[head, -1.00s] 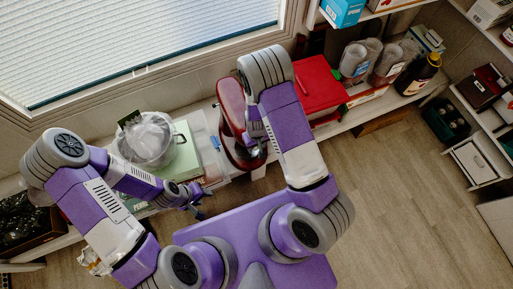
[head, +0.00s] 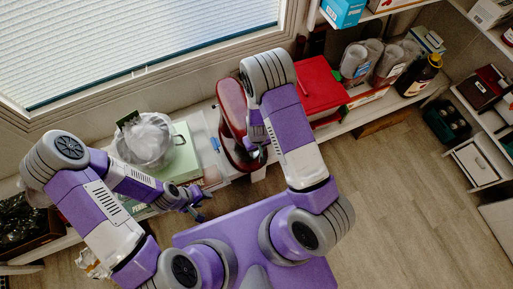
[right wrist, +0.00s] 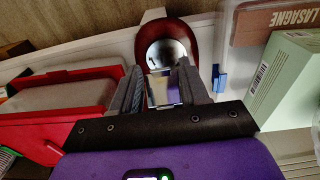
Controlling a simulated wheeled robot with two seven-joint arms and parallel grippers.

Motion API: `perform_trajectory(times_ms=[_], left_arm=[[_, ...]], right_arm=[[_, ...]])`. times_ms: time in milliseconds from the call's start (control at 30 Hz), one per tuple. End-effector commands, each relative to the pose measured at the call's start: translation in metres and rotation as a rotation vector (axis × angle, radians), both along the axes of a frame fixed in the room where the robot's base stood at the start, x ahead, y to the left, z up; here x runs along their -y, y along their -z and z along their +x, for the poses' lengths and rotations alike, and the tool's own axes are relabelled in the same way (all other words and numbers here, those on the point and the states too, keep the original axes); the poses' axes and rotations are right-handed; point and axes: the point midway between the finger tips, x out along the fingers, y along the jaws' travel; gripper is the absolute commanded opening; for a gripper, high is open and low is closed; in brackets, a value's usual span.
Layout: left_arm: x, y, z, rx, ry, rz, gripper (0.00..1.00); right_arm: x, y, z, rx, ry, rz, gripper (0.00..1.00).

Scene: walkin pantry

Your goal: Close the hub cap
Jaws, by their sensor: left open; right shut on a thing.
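A red stand mixer (head: 232,108) stands on the white shelf below the window in the head view. In the right wrist view the red end of the mixer (right wrist: 172,30) surrounds a round shiny silver face (right wrist: 166,55). My right gripper (right wrist: 160,88) is at this end, with its two fingers on either side of a small silver piece (right wrist: 163,90), probably the hub cap. It is shut on that piece; the exact contact is hard to see. In the head view my right arm partly covers the mixer. My left gripper (head: 194,203) is open and empty, lower left of the mixer.
A red box (head: 318,85) stands right of the mixer, with clear jars (head: 354,60) and a dark bottle (head: 418,75) beyond. A pale green box (head: 185,155) and a bagged pot (head: 145,140) stand left. A lasagne box (right wrist: 288,18) is near the right gripper.

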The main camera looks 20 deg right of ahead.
Motion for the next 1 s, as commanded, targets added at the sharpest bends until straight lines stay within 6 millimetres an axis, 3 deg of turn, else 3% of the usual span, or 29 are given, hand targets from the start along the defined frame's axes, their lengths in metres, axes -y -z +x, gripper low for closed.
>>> perform_trajectory(times_ms=[433,1000], left_arm=[[0.000,0.039,0.000,0.000,0.000,0.000,0.43],[0.000,0.041,0.000,0.000,0.000,0.000,0.43]], right_arm=[[0.000,0.014,0.001,0.293,0.001,0.012,0.14],[0.000,0.019,0.007,0.564,0.000,0.020,0.14]])
